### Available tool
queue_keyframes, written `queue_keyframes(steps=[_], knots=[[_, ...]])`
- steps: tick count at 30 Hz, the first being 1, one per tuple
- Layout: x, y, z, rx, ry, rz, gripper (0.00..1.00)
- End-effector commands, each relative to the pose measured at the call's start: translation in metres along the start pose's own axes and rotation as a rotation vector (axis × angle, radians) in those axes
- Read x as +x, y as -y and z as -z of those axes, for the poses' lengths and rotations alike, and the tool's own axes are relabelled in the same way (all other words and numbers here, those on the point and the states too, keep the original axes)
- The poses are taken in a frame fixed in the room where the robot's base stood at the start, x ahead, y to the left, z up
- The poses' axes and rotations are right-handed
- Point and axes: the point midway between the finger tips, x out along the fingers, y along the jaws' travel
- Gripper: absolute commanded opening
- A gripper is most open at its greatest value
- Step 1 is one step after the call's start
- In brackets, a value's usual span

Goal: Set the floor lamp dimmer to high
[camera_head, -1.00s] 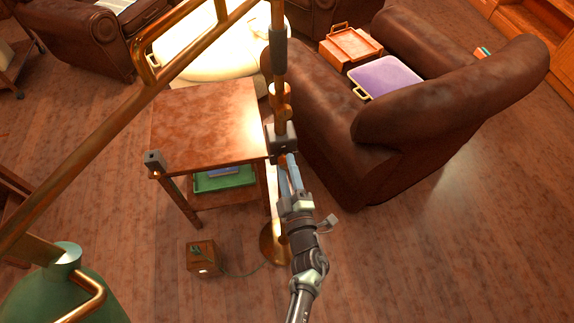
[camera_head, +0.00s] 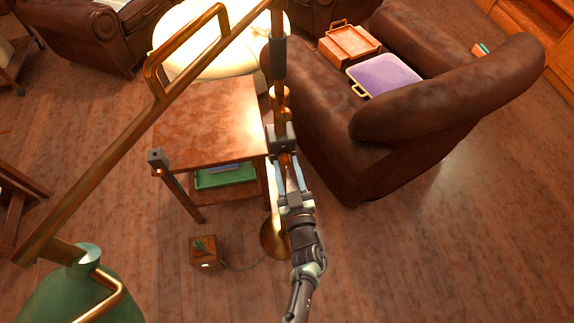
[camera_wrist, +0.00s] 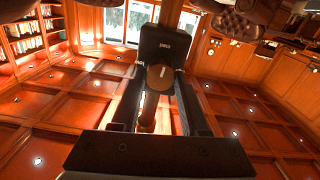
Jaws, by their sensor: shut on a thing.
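The floor lamp's brass pole (camera_head: 279,90) rises beside the wooden side table from a round brass base (camera_head: 273,240). A grey dimmer box (camera_head: 281,138) sits on the pole at table height; it also shows in the wrist view (camera_wrist: 164,44), with pale lettering too small to read. A round brown knob (camera_wrist: 160,78) with a pale mark near its top sits on it. My gripper (camera_head: 290,168) reaches up to the box. In the wrist view, its dark fingers stand on both sides of the knob and are shut on it. The knob's setting is unclear.
A wooden side table (camera_head: 205,120) stands close left of the pole, a brown armchair (camera_head: 440,120) close right. A small corded box (camera_head: 206,254) lies on the floor. A brass bar (camera_head: 120,145) and green shade (camera_head: 60,295) cross the left foreground. Floor is clear at lower right.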

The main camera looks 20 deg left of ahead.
Motion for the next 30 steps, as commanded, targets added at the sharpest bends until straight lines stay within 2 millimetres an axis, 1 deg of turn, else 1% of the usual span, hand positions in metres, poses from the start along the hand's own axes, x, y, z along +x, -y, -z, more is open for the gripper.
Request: queue_keyframes(steps=[30], knots=[[-0.0004,-0.0012,-0.0009,0.966,0.002,0.000,0.00]])
